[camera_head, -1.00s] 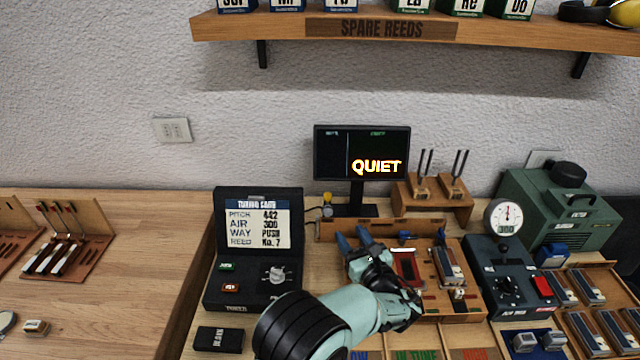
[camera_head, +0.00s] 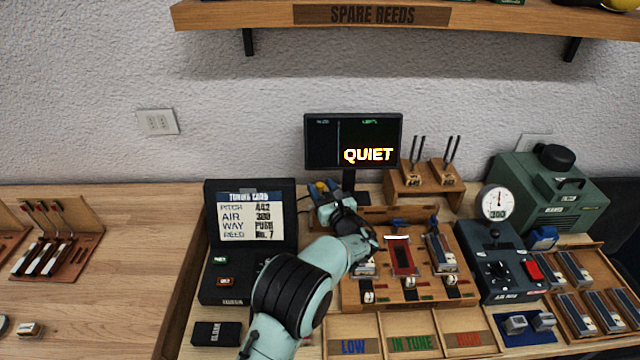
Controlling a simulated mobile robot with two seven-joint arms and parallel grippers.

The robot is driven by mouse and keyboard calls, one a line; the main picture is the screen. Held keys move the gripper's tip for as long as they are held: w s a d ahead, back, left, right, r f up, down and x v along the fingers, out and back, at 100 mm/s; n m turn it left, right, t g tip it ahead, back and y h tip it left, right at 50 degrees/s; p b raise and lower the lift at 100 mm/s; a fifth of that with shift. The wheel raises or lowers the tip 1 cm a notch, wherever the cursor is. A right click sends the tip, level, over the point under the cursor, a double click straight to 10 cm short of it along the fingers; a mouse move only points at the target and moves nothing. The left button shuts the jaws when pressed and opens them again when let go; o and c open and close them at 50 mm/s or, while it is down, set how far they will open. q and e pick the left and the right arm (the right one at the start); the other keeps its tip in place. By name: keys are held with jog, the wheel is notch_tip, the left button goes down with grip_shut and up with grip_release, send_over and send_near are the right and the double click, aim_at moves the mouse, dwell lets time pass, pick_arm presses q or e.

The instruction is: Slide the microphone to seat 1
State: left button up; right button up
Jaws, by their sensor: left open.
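The microphone appears to be the small yellow-topped piece (camera_head: 320,186) at the back left of the wooden board, just left of the monitor's foot; most of it is hidden. The wooden board (camera_head: 408,292) holds several reed blocks in a row. I cannot read which position is seat 1. My left forearm covers the board's left edge. My right gripper is not in view.
A monitor (camera_head: 353,140) reading QUIET stands behind the board. A wooden stand with tuning forks (camera_head: 425,183) is to its right. The black tuning card box (camera_head: 222,265) is on the left, the air box with gauge (camera_head: 510,270) on the right. Marked trays (camera_head: 400,342) lie in front.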

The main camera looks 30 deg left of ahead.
pick_arm(q)
jog(key=shift+x, duration=0.9)
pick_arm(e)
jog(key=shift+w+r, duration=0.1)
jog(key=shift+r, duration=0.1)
pick_arm(q)
jog(key=shift+d, duration=0.1)
